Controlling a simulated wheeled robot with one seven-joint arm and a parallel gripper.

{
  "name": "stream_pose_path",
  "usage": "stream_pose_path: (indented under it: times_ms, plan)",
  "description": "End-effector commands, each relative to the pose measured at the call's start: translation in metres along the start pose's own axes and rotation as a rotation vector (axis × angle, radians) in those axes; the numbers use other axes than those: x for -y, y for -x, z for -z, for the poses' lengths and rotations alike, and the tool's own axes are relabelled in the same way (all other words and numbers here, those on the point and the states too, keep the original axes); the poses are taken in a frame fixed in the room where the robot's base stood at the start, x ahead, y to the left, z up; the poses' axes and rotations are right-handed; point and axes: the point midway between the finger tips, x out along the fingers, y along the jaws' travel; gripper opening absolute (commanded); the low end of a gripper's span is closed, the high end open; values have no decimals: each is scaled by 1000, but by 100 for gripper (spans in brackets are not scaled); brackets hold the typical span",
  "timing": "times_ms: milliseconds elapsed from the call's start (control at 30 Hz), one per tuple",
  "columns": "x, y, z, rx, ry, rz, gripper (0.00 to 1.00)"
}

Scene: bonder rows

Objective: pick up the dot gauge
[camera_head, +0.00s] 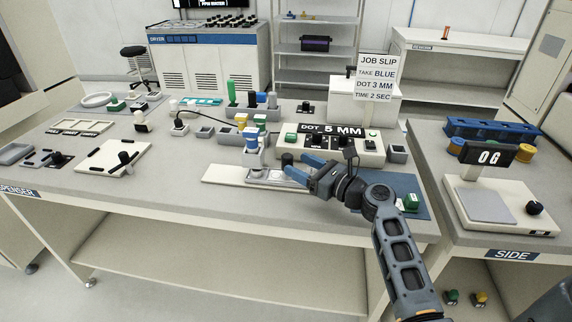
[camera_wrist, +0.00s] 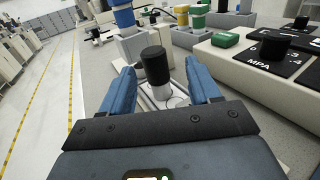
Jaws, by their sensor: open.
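A short upright cylinder with a black top and a pale lower part, which I take to be the dot gauge (camera_wrist: 155,66), stands on a light plate in the wrist view. Its black top also shows in the head view (camera_head: 287,159). My gripper (camera_head: 295,163) is open at the front of the bench, with its blue fingers pointing left. In the wrist view my gripper (camera_wrist: 159,77) has one finger on each side of the gauge, with gaps visible. Whether the fingertips reach fully past the gauge is hard to tell.
A blue-topped syringe in a grey holder (camera_head: 252,145) stands just left of the gauge. The dispenser box with a "DOT 5 MM" display (camera_head: 332,129) is close behind. A job slip sign (camera_head: 377,78) reads blue, 3 mm, 2 sec. A scale (camera_head: 486,205) sits on the side table.

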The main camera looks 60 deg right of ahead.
Motion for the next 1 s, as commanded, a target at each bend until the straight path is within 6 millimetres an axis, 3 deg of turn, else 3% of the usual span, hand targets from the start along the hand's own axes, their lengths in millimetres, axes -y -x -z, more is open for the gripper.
stream_pose_path:
  times_ms: [300, 600, 1000]
  plan:
    - [-6, -41, -2, 1, 1, 0, 62]
    - [-6, -45, -1, 0, 1, 1, 61]
    - [-6, -44, -1, 1, 1, 1, 23]
